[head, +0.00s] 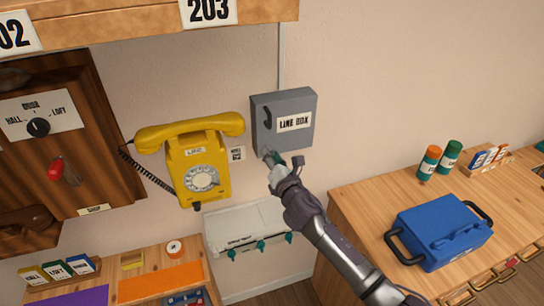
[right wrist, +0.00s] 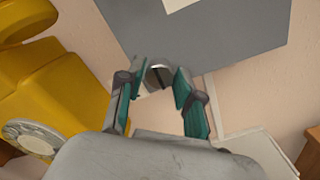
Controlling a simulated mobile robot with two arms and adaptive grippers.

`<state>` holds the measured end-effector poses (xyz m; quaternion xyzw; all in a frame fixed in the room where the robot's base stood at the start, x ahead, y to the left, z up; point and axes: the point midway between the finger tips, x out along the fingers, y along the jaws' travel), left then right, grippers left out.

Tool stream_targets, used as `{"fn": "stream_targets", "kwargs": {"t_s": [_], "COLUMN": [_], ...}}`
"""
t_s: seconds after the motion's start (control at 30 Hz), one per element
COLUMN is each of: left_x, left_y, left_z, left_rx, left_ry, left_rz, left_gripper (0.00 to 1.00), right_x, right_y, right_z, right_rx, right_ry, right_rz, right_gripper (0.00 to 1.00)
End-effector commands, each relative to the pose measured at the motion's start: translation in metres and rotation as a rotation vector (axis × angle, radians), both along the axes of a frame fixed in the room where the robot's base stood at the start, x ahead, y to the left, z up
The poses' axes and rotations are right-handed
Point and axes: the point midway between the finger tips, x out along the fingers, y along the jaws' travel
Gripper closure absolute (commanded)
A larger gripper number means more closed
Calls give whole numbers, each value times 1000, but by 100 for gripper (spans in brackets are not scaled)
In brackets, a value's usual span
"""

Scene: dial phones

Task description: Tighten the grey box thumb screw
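The grey line box (head: 284,107) hangs on the wall, to the right of the yellow phone. My right gripper (head: 270,160) is at the box's lower left edge. In the right wrist view, the box (right wrist: 215,40) fills the upper part. A small dark and metallic rounded part, which looks like the thumb screw (right wrist: 158,76), shows at the box's lower edge. The two teal fingers of my right gripper (right wrist: 160,88) stand apart on either side of it, with visible gaps. In the head view the gripper hides the screw. My left gripper is not in view.
The yellow phone (head: 196,160) hangs close to the left of my right gripper. A white wall unit with teal knobs (head: 246,232) is below. A blue case (head: 442,233) stands on the right-hand wooden counter. The wall right of the box is clear.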

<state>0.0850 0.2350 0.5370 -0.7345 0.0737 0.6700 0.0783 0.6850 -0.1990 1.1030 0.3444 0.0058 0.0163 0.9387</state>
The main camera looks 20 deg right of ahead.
Motion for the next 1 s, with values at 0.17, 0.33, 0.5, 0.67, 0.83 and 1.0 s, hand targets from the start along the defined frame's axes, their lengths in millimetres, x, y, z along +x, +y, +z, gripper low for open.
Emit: {"fn": "stream_targets", "kwargs": {"t_s": [0.17, 0.33, 0.5, 0.67, 0.83, 1.0], "left_x": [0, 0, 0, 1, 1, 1], "left_y": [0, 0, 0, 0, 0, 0], "left_z": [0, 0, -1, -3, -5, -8], "left_rx": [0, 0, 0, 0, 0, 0], "left_ry": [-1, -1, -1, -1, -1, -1], "left_rz": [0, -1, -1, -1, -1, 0], "left_gripper": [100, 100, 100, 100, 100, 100], "right_x": [0, 0, 0, 0, 0, 0], "right_y": [0, 0, 0, 1, 0, 0], "right_z": [0, 0, -1, -1, -2, -2], "right_rx": [0, 4, 40, 120, 255, 415], "right_ry": [0, 0, 2, 5, 9, 16], "right_rz": [0, 0, 1, 1, -1, -1], "right_gripper": [100, 100, 100, 100, 100, 100]}}
